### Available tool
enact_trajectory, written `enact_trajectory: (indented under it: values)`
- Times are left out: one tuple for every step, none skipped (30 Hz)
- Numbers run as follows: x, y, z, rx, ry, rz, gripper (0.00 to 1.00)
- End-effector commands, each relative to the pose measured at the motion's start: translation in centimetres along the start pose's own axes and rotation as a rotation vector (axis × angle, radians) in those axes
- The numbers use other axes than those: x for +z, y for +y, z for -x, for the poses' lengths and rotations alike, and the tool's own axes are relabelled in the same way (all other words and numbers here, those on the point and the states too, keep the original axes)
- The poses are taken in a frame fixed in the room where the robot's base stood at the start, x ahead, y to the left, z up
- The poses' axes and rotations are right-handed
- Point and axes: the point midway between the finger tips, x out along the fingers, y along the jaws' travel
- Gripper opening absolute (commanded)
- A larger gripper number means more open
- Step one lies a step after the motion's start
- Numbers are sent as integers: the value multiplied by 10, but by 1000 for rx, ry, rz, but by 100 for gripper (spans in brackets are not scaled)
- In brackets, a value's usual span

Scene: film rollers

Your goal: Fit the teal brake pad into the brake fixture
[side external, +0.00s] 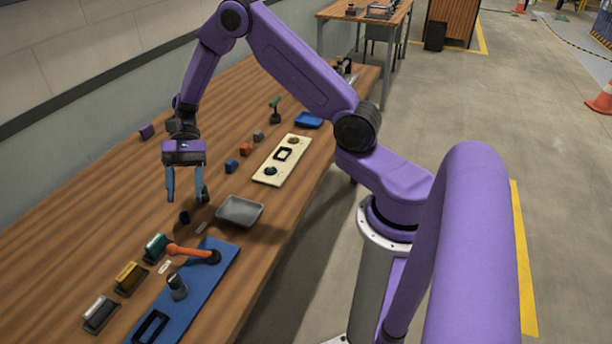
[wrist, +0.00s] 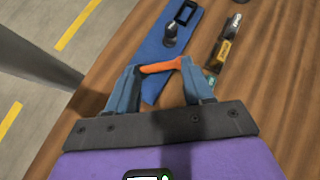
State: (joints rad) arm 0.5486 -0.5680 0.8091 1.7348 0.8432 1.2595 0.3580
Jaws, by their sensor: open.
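The teal brake pad (side external: 156,246) stands in a dark holder on the table, left of the blue fixture plate (side external: 218,262). In the wrist view only a small teal part (wrist: 211,82) shows beside my right finger. The plate, also in the wrist view (wrist: 150,52), carries an orange lever (side external: 190,251), a grey knob (side external: 177,285) and a black rectangular frame (side external: 151,327). My gripper (side external: 185,198) is open and empty, pointing down above the table, beyond the pad and the plate. In the wrist view the orange lever (wrist: 161,66) appears between my fingertips (wrist: 159,68).
A yellow pad (side external: 129,278) and a grey pad (side external: 100,314) stand in line with the teal one. A grey tray (side external: 240,211) sits just beyond the plate. A cream board (side external: 266,176), small blocks and a blue tray (side external: 308,120) lie farther back. The table's left side is mostly clear.

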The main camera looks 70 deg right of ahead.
Motion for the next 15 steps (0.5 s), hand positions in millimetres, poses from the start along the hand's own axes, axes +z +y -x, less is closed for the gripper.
enact_trajectory:
  values:
    - [21, 7, -6, 65, 33, 82, 51]
    - [32, 12, -10, 104, 50, 130, 51]
    - [46, 19, -15, 155, 74, 195, 51]
    - [56, 25, -18, 192, 91, 244, 51]
    - [65, 31, -22, 229, 108, 295, 51]
    - [78, 40, -26, 277, 130, 363, 51]
    - [86, 47, -28, 313, 146, 415, 51]
    - [95, 54, -30, 349, 161, 467, 51]
    - [106, 64, -33, 394, 181, 538, 51]
    - [113, 72, -34, 429, 195, 592, 51]
    - [121, 79, -36, 462, 210, 646, 51]
    - [130, 90, -37, 504, 228, 721, 51]
    - [136, 98, -38, 536, 241, 775, 51]
    - [142, 106, -39, 566, 254, 832, 51]
    - [150, 117, -39, 607, 270, 907, 51]
